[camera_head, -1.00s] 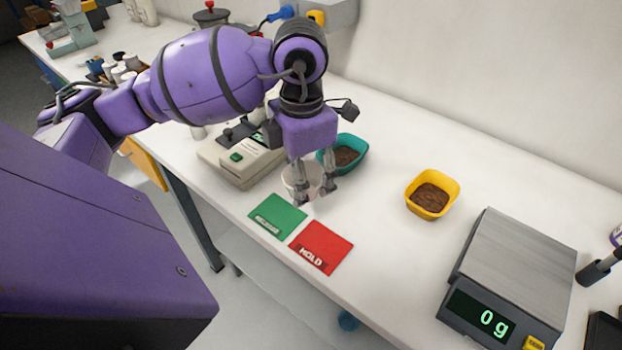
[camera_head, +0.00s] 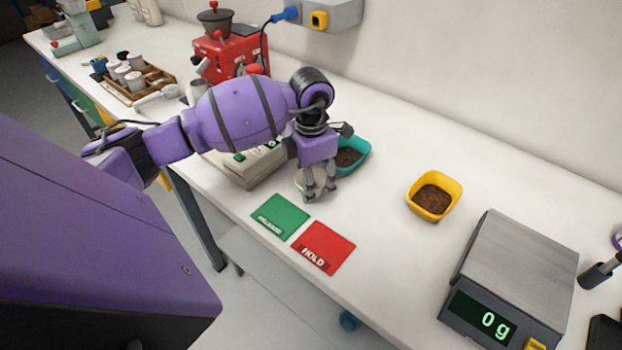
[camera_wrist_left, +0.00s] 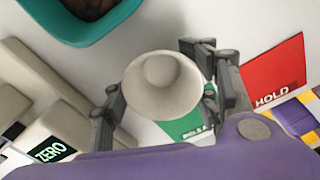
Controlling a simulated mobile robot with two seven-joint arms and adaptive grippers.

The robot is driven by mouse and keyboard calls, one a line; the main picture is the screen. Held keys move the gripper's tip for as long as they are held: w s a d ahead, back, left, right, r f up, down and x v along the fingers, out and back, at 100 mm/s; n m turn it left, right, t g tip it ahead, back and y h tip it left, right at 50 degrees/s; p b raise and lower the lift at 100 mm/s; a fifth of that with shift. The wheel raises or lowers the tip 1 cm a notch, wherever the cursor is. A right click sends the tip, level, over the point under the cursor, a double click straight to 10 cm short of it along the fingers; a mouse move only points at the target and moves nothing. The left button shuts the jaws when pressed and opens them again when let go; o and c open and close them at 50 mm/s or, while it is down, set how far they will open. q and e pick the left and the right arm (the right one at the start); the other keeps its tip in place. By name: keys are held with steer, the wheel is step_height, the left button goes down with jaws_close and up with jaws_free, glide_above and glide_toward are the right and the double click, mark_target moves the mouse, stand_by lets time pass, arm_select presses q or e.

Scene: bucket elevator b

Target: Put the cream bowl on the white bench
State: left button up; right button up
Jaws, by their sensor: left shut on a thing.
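The cream bowl (camera_wrist_left: 163,88) shows in the left wrist view as a round, pale shape between the two fingers of my left gripper (camera_wrist_left: 158,108). The gripper is shut on it. In the head view my left gripper (camera_head: 318,192) points down over the white bench (camera_head: 378,220), beside the green and red cards. There the bowl (camera_head: 300,181) is mostly hidden behind the fingers. I cannot tell whether it touches the bench. My right gripper is not in view.
A teal bowl (camera_head: 357,160) with brown contents stands close behind the gripper. A grey-beige device (camera_head: 238,172) is to its left. A green card (camera_head: 280,216) and a red HOLD card (camera_head: 323,248) lie in front. A yellow bowl (camera_head: 434,190) and a scale (camera_head: 515,270) stand right.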

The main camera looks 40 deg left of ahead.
arm_select(q)
steer(key=shift+f, duration=0.2)
steer(key=o, duration=1.3)
steer(key=shift+r, duration=0.1)
step_height(320, 180, up, 12)
steer(key=shift+r, duration=0.2)
